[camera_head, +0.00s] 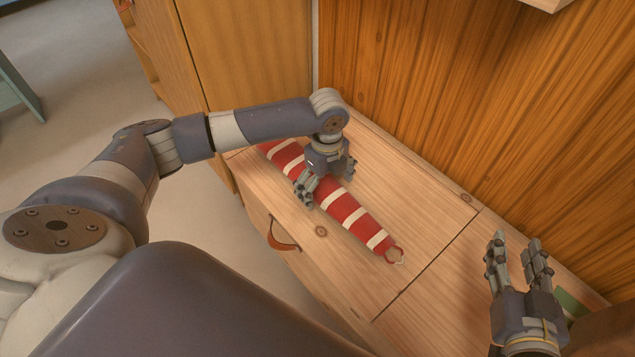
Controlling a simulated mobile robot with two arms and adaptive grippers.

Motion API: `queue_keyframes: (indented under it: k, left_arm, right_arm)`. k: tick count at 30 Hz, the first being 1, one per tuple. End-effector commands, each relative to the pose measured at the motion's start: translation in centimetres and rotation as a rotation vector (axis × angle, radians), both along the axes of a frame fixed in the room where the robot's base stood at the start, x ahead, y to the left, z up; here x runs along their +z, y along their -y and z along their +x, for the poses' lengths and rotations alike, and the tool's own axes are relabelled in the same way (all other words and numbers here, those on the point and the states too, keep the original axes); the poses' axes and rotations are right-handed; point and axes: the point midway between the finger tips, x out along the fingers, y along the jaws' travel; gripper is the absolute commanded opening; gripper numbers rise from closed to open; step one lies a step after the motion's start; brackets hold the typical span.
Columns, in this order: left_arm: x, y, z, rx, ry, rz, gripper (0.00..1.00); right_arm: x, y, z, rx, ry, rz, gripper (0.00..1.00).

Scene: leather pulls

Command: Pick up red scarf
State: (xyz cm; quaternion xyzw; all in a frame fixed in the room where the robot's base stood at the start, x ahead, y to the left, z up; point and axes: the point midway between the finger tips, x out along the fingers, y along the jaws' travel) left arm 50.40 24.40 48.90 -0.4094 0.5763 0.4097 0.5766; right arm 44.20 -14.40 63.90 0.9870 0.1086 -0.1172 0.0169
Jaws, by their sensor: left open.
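The red scarf (343,209) with white stripes lies in a long narrow shape across the wooden cabinet top, running from the upper left to the lower right. A small ring shows at its lower right end. My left gripper (325,190) points down over the middle of the scarf, open, with its fingers to either side of it. The gripper and arm hide part of the scarf. I cannot tell whether the fingers touch it. My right gripper (517,262) is at the lower right, away from the scarf, with its fingers spread apart and nothing between them.
The wooden cabinet top (425,205) is mostly clear around the scarf. A leather pull (283,236) hangs on its front. A wooden wall (480,90) rises behind it. A green item (572,306) lies near my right gripper, partly hidden. Open floor (195,205) shows at left.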

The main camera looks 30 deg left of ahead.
Motion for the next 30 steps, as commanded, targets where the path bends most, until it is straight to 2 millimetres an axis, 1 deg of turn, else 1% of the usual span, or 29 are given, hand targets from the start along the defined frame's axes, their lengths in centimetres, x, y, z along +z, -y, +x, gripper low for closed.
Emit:
queue_keyframes:
  k: [2, 3, 5, 6, 8, 9, 10, 23, 25, 30]
  left_arm:
    - [0.0, 0.0, 0.0, 0.000, 0.000, 0.000, 0.94]
    - [0.0, 0.0, 0.0, 0.000, 0.000, 0.000, 0.90]
    - [0.0, 0.0, 0.0, 0.000, 0.000, 0.000, 0.76]
    - [0.0, 0.0, 0.0, 0.000, 0.000, 0.000, 0.67]
    - [0.0, 0.0, 0.0, 0.000, 0.000, 0.000, 0.54]
    - [0.0, 0.0, 0.0, 0.000, 0.000, 0.000, 0.45]
    - [0.0, 0.0, 0.0, 0.000, 0.000, 0.000, 0.43]
    - [0.2, 0.0, 0.0, 0.000, 0.000, 0.000, 0.43]
    - [0.5, 0.0, 0.0, 0.000, 0.000, 0.000, 0.43]
    - [1.5, 0.0, 0.1, 0.001, 0.001, 0.000, 0.43]
  right_arm:
    - [0.0, 0.0, 0.0, 0.000, -0.001, 0.000, 0.40]
    - [0.0, 0.0, 0.0, 0.000, -0.001, 0.000, 0.40]
    - [0.0, 0.0, 0.0, 0.000, -0.001, 0.000, 0.40]
    - [0.0, 0.0, 0.0, 0.000, -0.002, 0.000, 0.40]
    - [0.0, 0.0, 0.0, 0.000, -0.002, 0.000, 0.40]
    - [0.0, 0.0, 0.0, 0.000, -0.002, 0.000, 0.40]
    - [0.0, 0.0, 0.0, 0.000, -0.002, 0.000, 0.40]
    - [-0.2, 0.1, -0.1, -0.001, -0.015, -0.004, 0.40]
    - [-0.6, 0.1, -0.3, -0.002, -0.041, -0.010, 0.40]
    - [-2.6, 0.7, -1.3, -0.009, -0.148, -0.035, 0.40]
